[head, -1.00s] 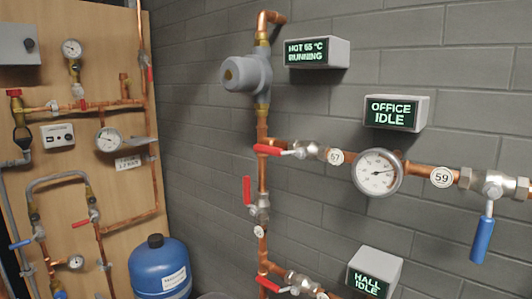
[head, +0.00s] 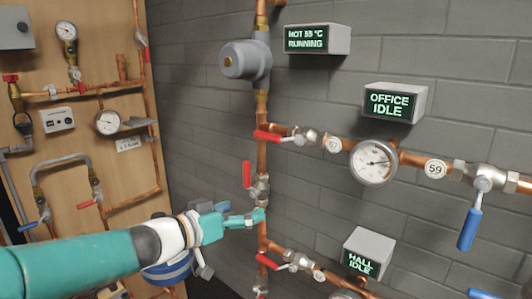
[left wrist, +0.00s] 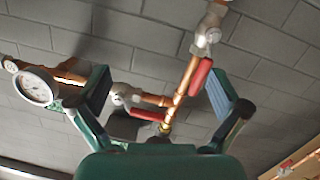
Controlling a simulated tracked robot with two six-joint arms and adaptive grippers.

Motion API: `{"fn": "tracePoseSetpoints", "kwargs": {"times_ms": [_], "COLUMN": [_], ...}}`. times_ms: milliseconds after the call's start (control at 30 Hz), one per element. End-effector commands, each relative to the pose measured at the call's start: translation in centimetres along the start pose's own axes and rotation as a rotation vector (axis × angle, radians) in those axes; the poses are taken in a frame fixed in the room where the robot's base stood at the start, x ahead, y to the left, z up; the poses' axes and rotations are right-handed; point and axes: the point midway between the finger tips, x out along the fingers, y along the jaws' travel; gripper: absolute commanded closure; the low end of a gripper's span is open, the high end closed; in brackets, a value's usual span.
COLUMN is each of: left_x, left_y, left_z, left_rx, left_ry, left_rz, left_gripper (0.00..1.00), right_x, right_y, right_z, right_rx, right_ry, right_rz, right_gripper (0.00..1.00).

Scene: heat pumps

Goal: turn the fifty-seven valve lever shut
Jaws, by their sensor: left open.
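The fifty-seven valve (head: 306,137) sits on the upper copper branch, left of its round tag (head: 333,145). Its red lever (head: 267,136) points left, roughly along that branch and across the vertical pipe. My left gripper (head: 248,214) is open and empty at the vertical pipe, well below this lever and just under another upright red lever (head: 247,174). The left wrist view looks turned over; the open fingers (left wrist: 160,82) frame the pipes there. The fifty-seven lever appears as a red bar (left wrist: 146,115) between them, apart from both. My right gripper is out of view.
A dial gauge (head: 373,163) and a blue-levered valve (head: 470,228) lie farther right on the branch. A lower red lever (head: 267,262) is below my gripper. An upper grey pump (head: 245,60) and display boxes (head: 395,102) are on the brick wall.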

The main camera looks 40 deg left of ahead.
Motion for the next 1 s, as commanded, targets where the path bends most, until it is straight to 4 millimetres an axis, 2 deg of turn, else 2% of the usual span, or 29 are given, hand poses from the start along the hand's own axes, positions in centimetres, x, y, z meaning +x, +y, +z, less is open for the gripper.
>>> {"fn": "tracePoseSetpoints", "kwargs": {"times_ms": [33, 100, 233, 367, 467, 567, 1000], "left_x": [-2.7, -5.5, -9.3, -10.8, -10.4, -9.2, -0.1], "left_y": [0.4, 1.1, 2.2, 2.8, 2.8, 2.8, 2.5], "left_z": [-3.9, -7.2, -10.8, -12.1, -12.3, -12.5, -13.6], "left_rx": [0.058, 0.119, 0.195, 0.227, 0.231, 0.229, 0.230], "left_ry": [0.053, 0.094, 0.134, 0.149, 0.150, 0.150, 0.148], "left_rz": [-0.011, -0.021, -0.043, -0.054, -0.055, -0.052, -0.050], "left_gripper": [0.00, 0.00, 0.00, 0.00, 0.00, 0.00, 0.00], "right_x": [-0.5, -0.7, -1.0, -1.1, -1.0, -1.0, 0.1], "right_y": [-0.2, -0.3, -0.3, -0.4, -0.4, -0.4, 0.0], "right_z": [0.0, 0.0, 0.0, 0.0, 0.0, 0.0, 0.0], "right_rx": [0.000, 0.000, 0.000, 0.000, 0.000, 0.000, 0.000], "right_ry": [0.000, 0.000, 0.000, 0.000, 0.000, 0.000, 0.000], "right_rz": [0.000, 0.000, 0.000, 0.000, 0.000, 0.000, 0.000], "right_gripper": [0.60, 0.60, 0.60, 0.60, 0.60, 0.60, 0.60]}}
